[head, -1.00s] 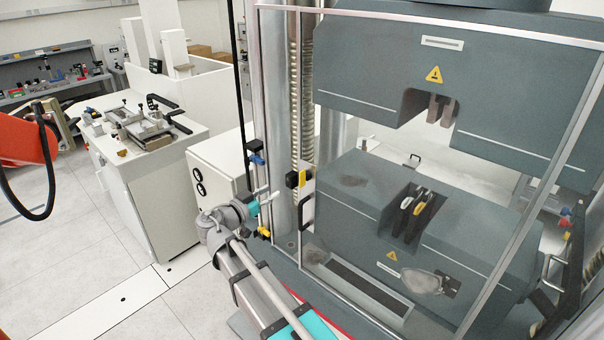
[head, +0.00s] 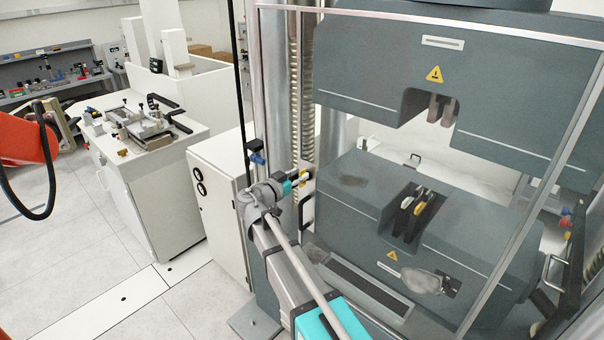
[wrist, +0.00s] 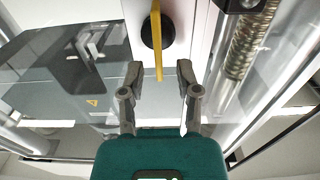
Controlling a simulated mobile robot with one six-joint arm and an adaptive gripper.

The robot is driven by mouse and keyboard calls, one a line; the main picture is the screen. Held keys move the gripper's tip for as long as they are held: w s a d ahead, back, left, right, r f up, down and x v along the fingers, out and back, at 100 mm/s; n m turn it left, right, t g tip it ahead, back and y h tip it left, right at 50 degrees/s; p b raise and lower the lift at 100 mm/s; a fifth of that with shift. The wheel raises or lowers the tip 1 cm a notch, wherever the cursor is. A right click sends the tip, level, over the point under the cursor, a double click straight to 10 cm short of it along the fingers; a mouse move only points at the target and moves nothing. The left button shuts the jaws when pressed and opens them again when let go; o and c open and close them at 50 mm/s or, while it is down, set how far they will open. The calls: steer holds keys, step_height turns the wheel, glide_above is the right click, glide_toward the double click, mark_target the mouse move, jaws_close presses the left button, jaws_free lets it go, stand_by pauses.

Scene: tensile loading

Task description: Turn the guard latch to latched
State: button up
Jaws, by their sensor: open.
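The guard latch (wrist: 157,40) is a yellow lever on a round black hub, fixed to a pale frame post. In the wrist view the lever lies lengthwise in line with my gripper. My gripper (wrist: 159,75) is open, and the lever's near end shows between its two fingertips, with a gap on each side. In the head view my gripper (head: 299,181) is at the guard's left post, right by the latch. The latch is mostly hidden there; a bit of yellow shows at the fingers.
The clear guard door (head: 470,190) with its metal frame stands in front of the grey testing machine (head: 375,60). A black door handle (head: 304,212) is just below my gripper. A white cabinet (head: 222,205) stands to the left, with open floor beyond.

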steer(key=shift+x, duration=0.8)
jaws_close()
